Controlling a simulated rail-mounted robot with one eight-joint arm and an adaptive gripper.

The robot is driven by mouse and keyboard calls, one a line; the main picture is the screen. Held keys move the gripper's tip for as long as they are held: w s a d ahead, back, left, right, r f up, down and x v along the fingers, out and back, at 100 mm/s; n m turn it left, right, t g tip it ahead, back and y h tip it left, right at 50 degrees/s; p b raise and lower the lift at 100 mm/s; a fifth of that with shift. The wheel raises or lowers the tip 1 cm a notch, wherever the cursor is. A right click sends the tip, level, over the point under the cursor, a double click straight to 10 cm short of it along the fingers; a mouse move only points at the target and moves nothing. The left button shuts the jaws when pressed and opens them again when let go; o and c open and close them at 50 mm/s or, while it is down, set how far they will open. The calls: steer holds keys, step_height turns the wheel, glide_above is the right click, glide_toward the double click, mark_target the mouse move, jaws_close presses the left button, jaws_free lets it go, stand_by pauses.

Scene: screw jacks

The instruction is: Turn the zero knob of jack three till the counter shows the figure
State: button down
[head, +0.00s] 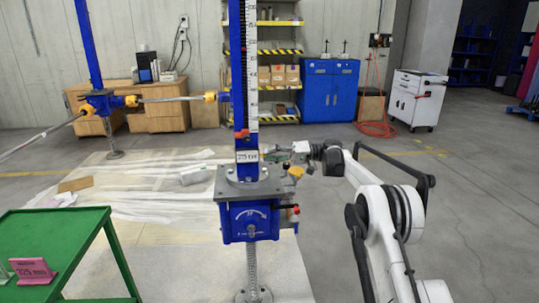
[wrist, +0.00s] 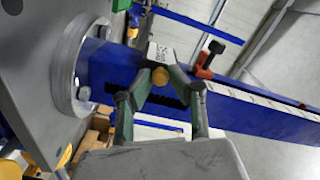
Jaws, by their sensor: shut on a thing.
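The screw jack in front of me has a blue housing (head: 250,218) and a tall blue column, which crosses the wrist view (wrist: 225,105). A small white counter (head: 247,156) sits low on the column; its figure looks like 275 mm but is too small to be sure. In the wrist view the counter's pale box (wrist: 160,54) is just beyond a round amber knob (wrist: 160,77). My gripper (wrist: 161,80) has its fingertips on either side of this knob and is shut on it. In the head view my gripper (head: 275,154) is at the counter's right side, hiding the knob.
A pink sign (head: 33,271), apparently reading 325 mm, stands on a green cart (head: 62,232) at left. A red-and-black pointer (wrist: 208,58) is on the column near my gripper. Another jack (head: 103,103) stands back left, with shafts. Floor at right is clear.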

steer(key=shift+m, duration=0.5)
steer(key=c, duration=1.6)
jaws_free()
steer(key=d, duration=0.4)
steer(key=w+d, duration=0.1)
steer(key=d, duration=0.3)
steer(key=w+d, duration=0.1)
steer(key=d, duration=0.3)
steer(key=shift+a, duration=0.1)
